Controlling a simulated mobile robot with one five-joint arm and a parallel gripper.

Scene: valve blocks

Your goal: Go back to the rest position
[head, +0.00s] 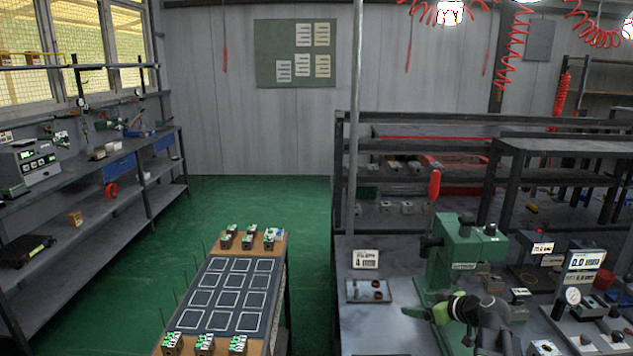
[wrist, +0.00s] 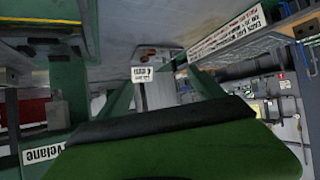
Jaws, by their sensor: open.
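My gripper (head: 438,312) is at the lower right of the head view, in front of the green press (head: 463,250) on the grey workbench (head: 390,325). It is open, and I see nothing held in it. My dark arm reaches in from the bottom of the picture. In the wrist view a broad green part with a dark edge fills the bottom and hides what lies behind it. Valve blocks with green and white tops stand at the far end (head: 248,237) and near end (head: 204,343) of a narrow stand, around a dark gridded board (head: 228,293) with empty squares.
A sign (head: 365,259) and a small plate with fittings (head: 368,291) are left of the press. Gauges and display boxes (head: 582,270) crowd the bench's right. A grey post (head: 354,130) rises at the bench's left. Green floor (head: 311,250) is clear between stand and bench.

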